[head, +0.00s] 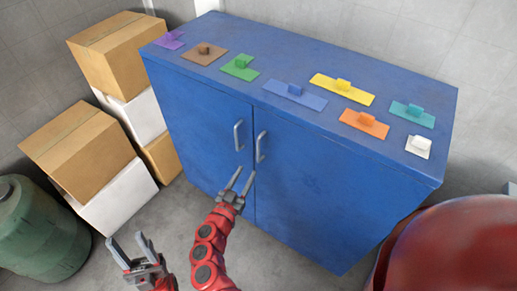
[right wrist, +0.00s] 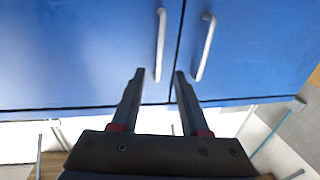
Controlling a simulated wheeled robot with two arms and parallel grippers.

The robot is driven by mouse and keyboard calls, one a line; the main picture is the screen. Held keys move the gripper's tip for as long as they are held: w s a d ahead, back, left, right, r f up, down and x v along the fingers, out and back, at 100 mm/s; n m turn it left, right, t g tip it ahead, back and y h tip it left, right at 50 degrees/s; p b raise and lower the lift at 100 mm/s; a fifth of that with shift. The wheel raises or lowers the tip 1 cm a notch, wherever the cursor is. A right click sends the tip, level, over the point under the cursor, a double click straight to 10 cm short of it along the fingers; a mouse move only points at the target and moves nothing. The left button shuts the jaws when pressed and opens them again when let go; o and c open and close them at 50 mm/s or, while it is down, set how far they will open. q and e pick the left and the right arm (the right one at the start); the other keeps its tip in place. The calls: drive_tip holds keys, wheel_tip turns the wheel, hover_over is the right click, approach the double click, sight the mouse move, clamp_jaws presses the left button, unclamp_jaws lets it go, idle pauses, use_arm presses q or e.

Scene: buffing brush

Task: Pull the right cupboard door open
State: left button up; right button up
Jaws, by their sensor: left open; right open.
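The blue cupboard has a right door (head: 310,195) and a left door (head: 200,125), both shut. The right door's silver handle (head: 260,147) stands beside the left door's handle (head: 238,135) at the middle seam. My right gripper (head: 245,172) is open and empty, just below the right handle in the head view and apart from it. In the right wrist view, its two fingers (right wrist: 160,75) point at the doors; one handle (right wrist: 160,45) lies ahead between them, the other handle (right wrist: 204,48) to the right. My left gripper (head: 130,246) is open and empty, low at the left, away from the cupboard.
Coloured blocks on flat plates, such as a yellow one (head: 342,89), lie on the cupboard top. Stacked cardboard boxes (head: 80,150) and a green barrel (head: 38,230) stand at left. A large red rounded object (head: 450,250) fills the lower right. Grey floor (head: 285,262) is clear before the cupboard.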

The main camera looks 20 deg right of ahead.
sight(258, 151)
drive_tip(key=p+x, duration=0.1)
drive_tip(key=x, duration=1)
drive_tip(key=shift+w+d, duration=0.15)
drive_tip(key=shift+w, duration=0.05)
clamp_jaws()
idle(0.9)
